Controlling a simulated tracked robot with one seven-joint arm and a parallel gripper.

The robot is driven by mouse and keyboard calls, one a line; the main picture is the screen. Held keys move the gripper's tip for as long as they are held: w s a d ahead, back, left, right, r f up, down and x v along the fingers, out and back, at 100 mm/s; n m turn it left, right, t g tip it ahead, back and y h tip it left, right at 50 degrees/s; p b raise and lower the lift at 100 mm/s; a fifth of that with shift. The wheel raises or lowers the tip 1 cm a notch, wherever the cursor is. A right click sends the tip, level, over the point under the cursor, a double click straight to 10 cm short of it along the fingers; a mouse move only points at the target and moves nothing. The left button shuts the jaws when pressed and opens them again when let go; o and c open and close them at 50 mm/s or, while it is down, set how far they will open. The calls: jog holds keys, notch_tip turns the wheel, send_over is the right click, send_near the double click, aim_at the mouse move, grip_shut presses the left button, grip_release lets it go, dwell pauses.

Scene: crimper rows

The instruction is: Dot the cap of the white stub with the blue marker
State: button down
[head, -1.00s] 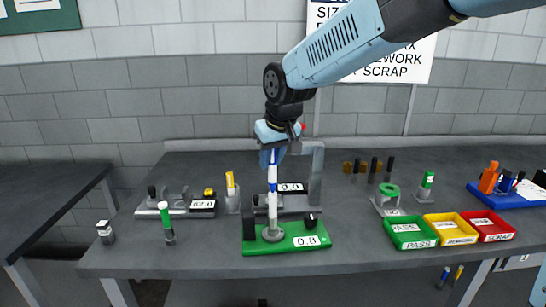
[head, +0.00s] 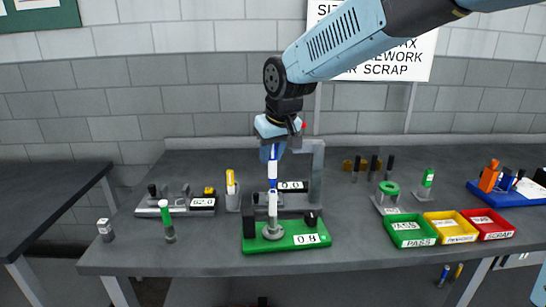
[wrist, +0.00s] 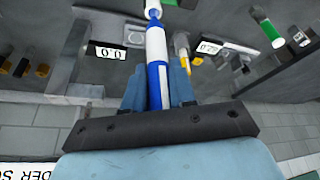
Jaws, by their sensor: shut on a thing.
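My gripper (head: 272,156) is shut on the blue marker (head: 273,171), which points down, close to upright. In the wrist view the marker (wrist: 157,50) runs up from between the fingers, with a white band and a blue end. The white stub (head: 272,209) stands upright on the green-based gauge (head: 312,239), directly below the marker. Marker end and stub top line up in the head view; I cannot tell whether they touch. A white part at the top edge of the wrist view is cut off. No dot on the cap can be made out.
A green-topped stub (head: 166,221) stands left of the gauge. A yellow marker (head: 231,190) stands in a holder behind it. Green (head: 411,232), yellow (head: 451,228) and red (head: 487,224) trays lie to the right. A grey upright post (head: 317,170) stands just right of my gripper.

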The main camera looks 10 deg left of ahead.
jog(key=shift+r, duration=3)
